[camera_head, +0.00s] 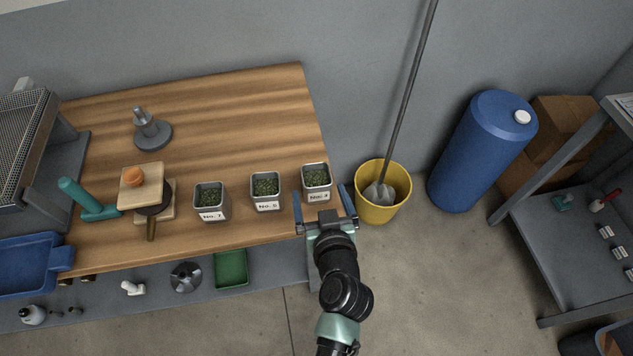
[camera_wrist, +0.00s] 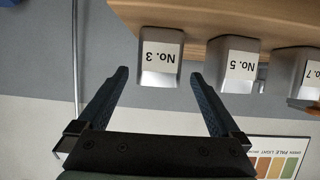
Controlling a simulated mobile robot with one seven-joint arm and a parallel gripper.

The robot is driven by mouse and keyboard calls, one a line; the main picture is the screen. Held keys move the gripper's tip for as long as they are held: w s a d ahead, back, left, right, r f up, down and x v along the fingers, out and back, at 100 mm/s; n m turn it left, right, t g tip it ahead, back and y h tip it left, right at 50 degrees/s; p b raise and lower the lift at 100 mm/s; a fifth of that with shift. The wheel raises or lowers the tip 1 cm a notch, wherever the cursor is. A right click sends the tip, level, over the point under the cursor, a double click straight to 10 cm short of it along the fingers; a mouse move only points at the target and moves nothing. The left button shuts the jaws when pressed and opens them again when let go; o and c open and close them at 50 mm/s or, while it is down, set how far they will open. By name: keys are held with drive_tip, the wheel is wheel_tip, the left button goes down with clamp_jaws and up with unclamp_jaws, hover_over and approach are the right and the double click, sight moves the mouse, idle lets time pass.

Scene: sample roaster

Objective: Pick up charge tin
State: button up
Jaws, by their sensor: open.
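Three square metal tins filled with green beans stand in a row near the table's front edge. The No. 3 tin (camera_head: 316,181) is at the right end, the No. 5 tin (camera_head: 266,190) in the middle, and the No. 7 tin (camera_head: 210,201) at the left. No tin is labelled as the charge tin. My gripper (camera_head: 321,191) is open, with its fingers at either side of the No. 3 tin. In the wrist view the No. 3 tin (camera_wrist: 160,58) shows upside down between the fingertips (camera_wrist: 160,76). I cannot tell how deep it sits between them.
The wooden table (camera_head: 220,110) also holds a tamper-like metal stand (camera_head: 150,132), a wooden block piece (camera_head: 141,188) and a teal-handled tool (camera_head: 85,198). A yellow bucket (camera_head: 385,208) with a shovel stands right of the table. A blue barrel (camera_head: 480,150) is farther right.

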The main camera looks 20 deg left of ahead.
sight(314, 175)
drive_tip(key=shift+p+x, duration=0.3)
drive_tip(key=shift+x, duration=2.6)
drive_tip(key=shift+d+f, duration=0.1)
drive_tip(key=c, duration=1.5)
